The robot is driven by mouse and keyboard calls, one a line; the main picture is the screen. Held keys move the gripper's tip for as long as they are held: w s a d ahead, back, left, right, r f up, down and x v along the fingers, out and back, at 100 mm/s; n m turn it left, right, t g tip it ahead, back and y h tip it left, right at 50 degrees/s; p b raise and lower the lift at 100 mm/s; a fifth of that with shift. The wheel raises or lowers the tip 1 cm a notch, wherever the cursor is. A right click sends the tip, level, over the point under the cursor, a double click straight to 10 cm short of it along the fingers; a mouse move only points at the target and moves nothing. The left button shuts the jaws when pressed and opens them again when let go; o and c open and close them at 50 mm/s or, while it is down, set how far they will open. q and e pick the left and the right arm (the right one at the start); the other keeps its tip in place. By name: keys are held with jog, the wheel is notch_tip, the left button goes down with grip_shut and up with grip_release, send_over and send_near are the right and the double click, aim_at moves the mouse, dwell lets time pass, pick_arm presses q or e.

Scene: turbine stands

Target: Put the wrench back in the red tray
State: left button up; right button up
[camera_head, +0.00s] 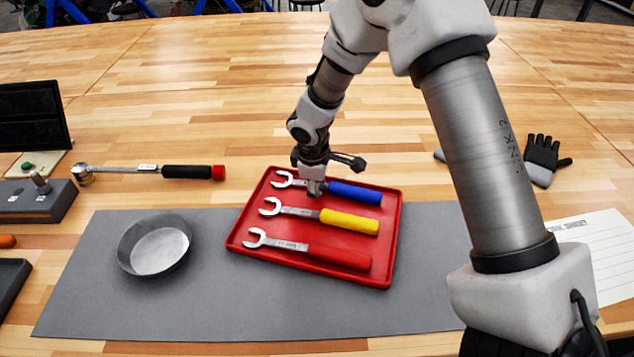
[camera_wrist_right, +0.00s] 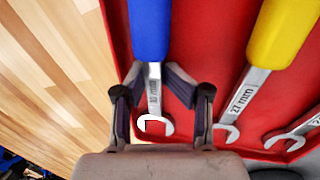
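The red tray (camera_head: 315,268) lies on the grey mat and holds three wrenches side by side. The wrench with the blue handle (camera_head: 355,193) is at the tray's far side, its open end to the left. The yellow-handled (camera_head: 349,221) and red-handled (camera_head: 340,257) wrenches lie nearer. My right gripper (camera_head: 314,190) is over the blue wrench; in the right wrist view its fingers (camera_wrist_right: 155,75) close around the bare shaft just below the blue handle (camera_wrist_right: 150,30). Whether the blue wrench touches the tray floor cannot be told. My left gripper is not in view.
A round metal dish (camera_head: 158,250) stands on the grey mat (camera_head: 215,305) left of the tray. A ratchet (camera_head: 150,171) lies behind it on the table. Dark gloves (camera_head: 542,158) and a paper sheet (camera_head: 598,250) are at the right. My right arm crosses above the tray's right side.

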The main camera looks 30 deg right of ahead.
jog(key=shift+w+d+f, duration=0.15)
jog(key=shift+d+f, duration=0.1)
jog(key=shift+f, duration=0.15)
jog(key=shift+r, duration=0.15)
jog(key=shift+o, duration=0.8)
jog(key=shift+r, duration=0.1)
jog(key=p+v, duration=0.6)
jog(key=v, duration=0.1)
jog(key=shift+w+r, duration=0.1)
jog(key=shift+w, duration=0.05)
